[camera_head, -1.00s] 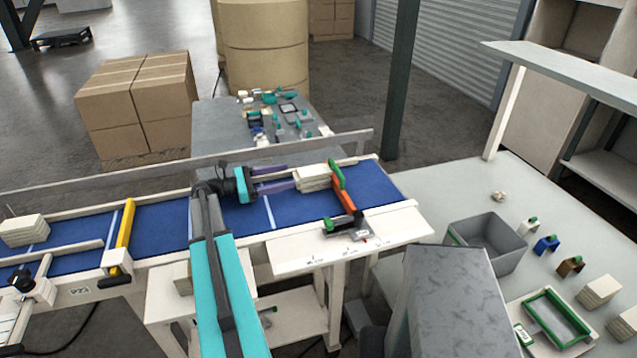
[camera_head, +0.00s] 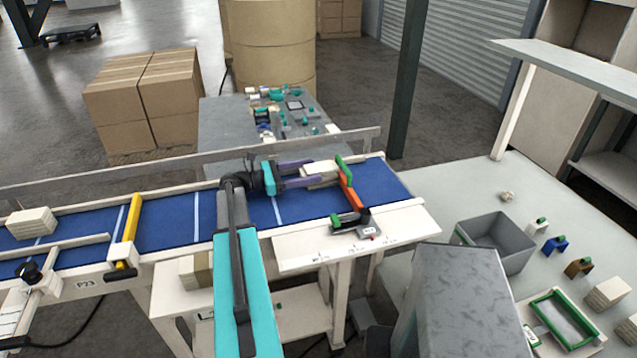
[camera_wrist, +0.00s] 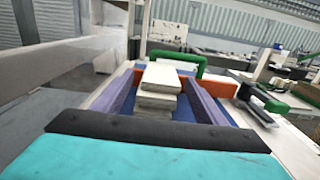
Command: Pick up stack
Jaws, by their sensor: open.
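A stack of cream sheets or pads (camera_head: 320,170) lies on the blue conveyor belt (camera_head: 170,217) near its right end, beside a green and orange stop (camera_head: 346,184). My gripper (camera_head: 308,173) reaches along the belt from the left, its two purple fingers apart. In the wrist view the stack (camera_wrist: 158,90) sits between the open fingers (camera_wrist: 162,100), with visible room on the right side. The stack's lower part is partly hidden by the finger nearer the head camera.
Another cream stack (camera_head: 32,222) lies at the belt's left end, beyond a yellow bar (camera_head: 131,217). A rail (camera_head: 100,177) runs along the belt's far side. A grey bin (camera_head: 497,243) stands on the right table.

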